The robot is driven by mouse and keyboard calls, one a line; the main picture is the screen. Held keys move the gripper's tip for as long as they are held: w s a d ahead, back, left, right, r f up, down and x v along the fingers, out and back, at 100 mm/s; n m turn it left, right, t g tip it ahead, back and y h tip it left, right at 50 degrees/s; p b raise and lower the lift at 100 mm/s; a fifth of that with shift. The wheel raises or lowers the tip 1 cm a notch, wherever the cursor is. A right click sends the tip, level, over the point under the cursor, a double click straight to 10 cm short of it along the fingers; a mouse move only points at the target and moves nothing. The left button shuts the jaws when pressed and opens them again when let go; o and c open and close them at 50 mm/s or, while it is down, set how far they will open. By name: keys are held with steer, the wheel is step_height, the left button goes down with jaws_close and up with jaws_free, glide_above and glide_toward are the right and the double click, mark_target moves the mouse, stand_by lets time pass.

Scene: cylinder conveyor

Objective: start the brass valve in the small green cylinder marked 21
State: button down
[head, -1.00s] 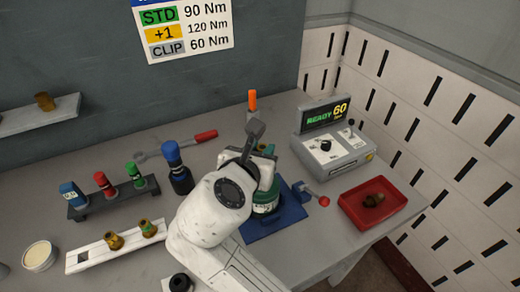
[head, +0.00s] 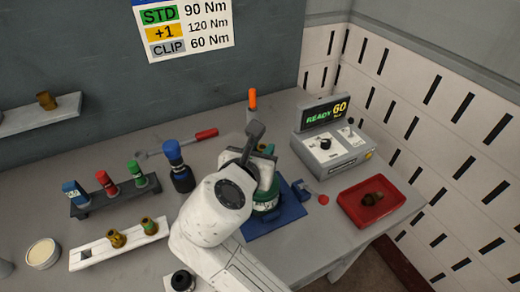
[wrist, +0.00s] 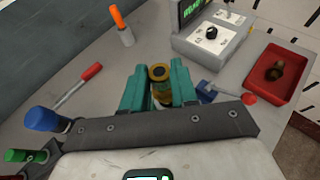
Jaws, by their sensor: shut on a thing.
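The green cylinder (head: 262,210) stands upright on a blue base plate (head: 288,212) at the middle right of the bench, partly hidden by my arm. Its number is not readable. In the wrist view a brass valve (wrist: 161,74) sits between the teal fingers of my gripper (wrist: 160,84), which is shut on it. The valve is over the cylinder, which is hidden beneath it in that view. I cannot tell whether its thread is engaged. In the head view my gripper (head: 264,172) is above the cylinder and its fingers are mostly hidden.
A red tray (head: 348,205) with a dark brass valve lies at the right edge. The READY 60 box (head: 333,155) is behind it. A red-knobbed lever (head: 323,200) stands beside the base plate.

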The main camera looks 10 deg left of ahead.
steer(key=shift+f, duration=0.9)
steer(key=c, duration=0.8)
jaws_free()
step_height(320, 180, up, 4)
steer(key=p, duration=0.5)
steer(key=shift+r, duration=1.05)
